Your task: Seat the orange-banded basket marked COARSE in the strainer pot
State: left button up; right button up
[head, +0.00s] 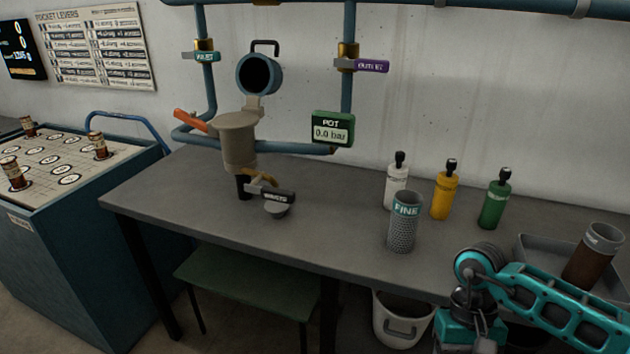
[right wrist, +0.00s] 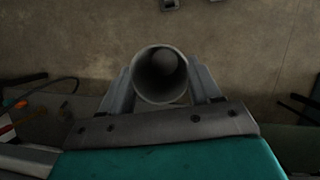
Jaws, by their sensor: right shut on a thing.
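The strainer pot (head: 239,150) is beige and stands upright at the back left of the bench. Its blue round lid (head: 260,75) stands raised above it, dark inside. My right gripper (right wrist: 162,88) is shut around a grey open-topped cylinder (right wrist: 160,76), seen from above in the right wrist view. No label or coloured band shows on it, so I cannot tell if it is the COARSE basket. In the head view my right arm (head: 550,300) is at the bottom right, in front of the bench. The held cylinder does not show there. My left gripper is not in view.
A teal-banded FINE basket (head: 403,225) stands on the bench (head: 320,225). White (head: 396,187), yellow (head: 444,193) and green (head: 494,203) bottles stand behind it. A pail (head: 400,325) is below. The bench middle is clear.

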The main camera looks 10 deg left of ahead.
aim_at(235, 131)
jog(key=i+j, duration=0.1)
jog(key=j, duration=0.35)
jog(key=i+j, duration=0.15)
jog(key=j, duration=0.3)
jog(key=i+j, duration=0.1)
jog(key=j, duration=0.35)
jog(key=i+j, duration=0.1)
jog(key=j, duration=0.4)
jog(key=i+j, duration=0.1)
jog(key=j, duration=0.35)
